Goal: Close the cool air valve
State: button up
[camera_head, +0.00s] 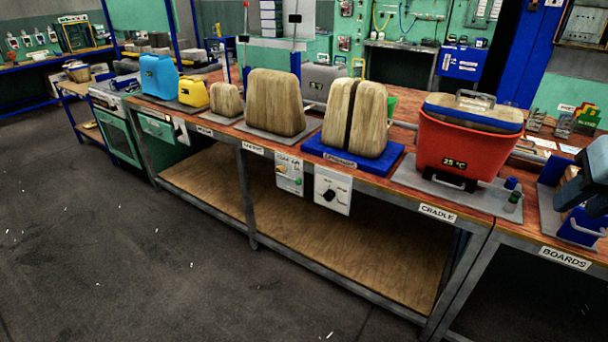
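A white control panel (289,173) hangs on the front edge of the long bench, with small orange and green controls; its heading is too small to read surely. Beside it on the right is a white panel with a black rotary knob (330,194). Another white panel with a dark handle (181,131) is further left on the bench front. I cannot tell for sure which of these is the cool air valve, or whether it is open.
On the bench stand wooden-looking blocks (275,103), a split block (355,118) on a blue base, and a red bin (460,148) reading 25 °C above the "CRADLE" label. A lower shelf (350,250) is bare. The dark floor (120,250) in front is clear.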

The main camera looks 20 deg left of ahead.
aim_at(298, 181)
jog(key=u, duration=0.95)
jog(key=i, duration=0.1)
jog(key=z, duration=2.85)
jog(key=k, duration=1.4)
jog(key=u, duration=1.6)
jog(key=i, duration=1)
